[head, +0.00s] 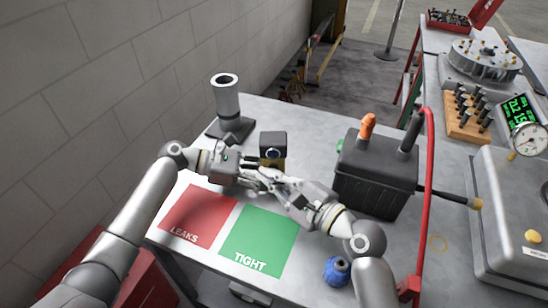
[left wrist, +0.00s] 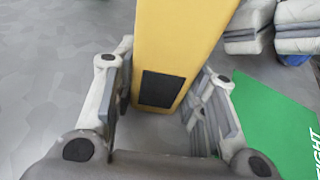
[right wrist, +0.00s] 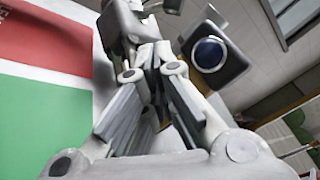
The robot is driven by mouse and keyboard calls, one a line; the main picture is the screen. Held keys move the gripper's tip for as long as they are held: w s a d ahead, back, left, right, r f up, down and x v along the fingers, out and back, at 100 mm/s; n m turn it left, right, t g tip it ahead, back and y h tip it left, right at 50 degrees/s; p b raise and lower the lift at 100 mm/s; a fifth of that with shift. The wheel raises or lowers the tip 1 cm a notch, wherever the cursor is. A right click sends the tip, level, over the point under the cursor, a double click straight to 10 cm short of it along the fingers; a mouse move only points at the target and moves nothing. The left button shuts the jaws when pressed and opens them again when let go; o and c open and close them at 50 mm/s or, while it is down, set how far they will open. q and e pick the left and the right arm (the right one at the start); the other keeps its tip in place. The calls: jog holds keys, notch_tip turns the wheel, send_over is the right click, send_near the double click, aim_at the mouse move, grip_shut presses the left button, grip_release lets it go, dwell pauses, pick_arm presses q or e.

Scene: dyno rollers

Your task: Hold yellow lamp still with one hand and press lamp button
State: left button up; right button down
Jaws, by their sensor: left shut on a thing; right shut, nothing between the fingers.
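The yellow lamp (left wrist: 184,40) stands on the grey table, its yellow body between the fingers of my left gripper. In the head view its dark head (head: 273,139) faces me. The round lens (right wrist: 208,54) shows in the right wrist view. A black rectangular patch (left wrist: 160,89) is on the lamp's body; I cannot tell whether it is the button. My left gripper (head: 254,173) is shut on the lamp from the left. My right gripper (head: 268,179) is shut and empty close in front of the lamp, beside the left fingers. I cannot tell whether it touches the lamp.
A red LEAKS mat (head: 197,212) and green TIGHT mat (head: 259,240) lie in front. A grey stand (head: 227,98) is behind left. A black box (head: 374,178) with an orange-topped post stands right, near a red hose (head: 428,190). A blue item (head: 337,271) lies at front right.

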jog(key=shift+s, duration=0.15)
dwell(0.4)
jog(key=shift+s, duration=0.3)
jog(key=shift+s, duration=3.05)
pick_arm(q)
jog(key=o, duration=0.9)
jog(key=shift+c, duration=0.2)
jog(key=shift+a, duration=0.1)
jog(key=v, duration=1.2)
